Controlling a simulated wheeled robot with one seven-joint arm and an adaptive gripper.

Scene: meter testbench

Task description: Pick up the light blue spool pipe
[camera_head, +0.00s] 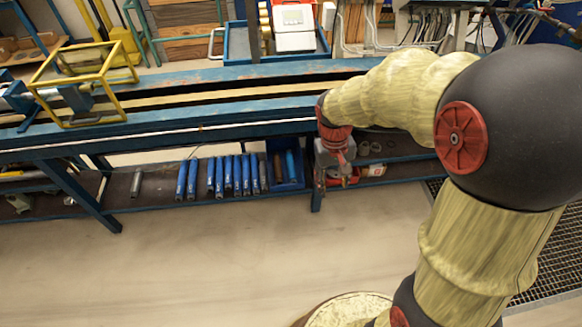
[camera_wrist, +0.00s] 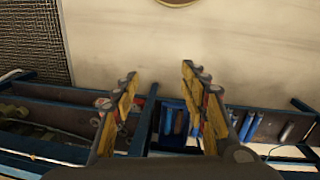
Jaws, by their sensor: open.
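The light blue spool pipe (camera_head: 290,164) stands at the right end of a row of pipes on the low shelf, in or against a small dark blue bin (camera_head: 300,181). In the wrist view, a small pale blue pipe (camera_wrist: 168,121) appears between and beyond my fingers; it seems to be the same one. My gripper (camera_wrist: 158,72) is open, with nothing between its fingers. In the head view my gripper (camera_head: 338,182) hangs in front of the bench, just right of the bin and apart from the pipe.
Several darker blue pipes (camera_head: 228,174) stand left of it, with a brown pipe (camera_head: 278,168) close beside. A bench leg (camera_head: 317,190) is near my gripper. The blue bench rail (camera_head: 200,128) overhangs the shelf. The floor (camera_head: 200,260) in front is clear.

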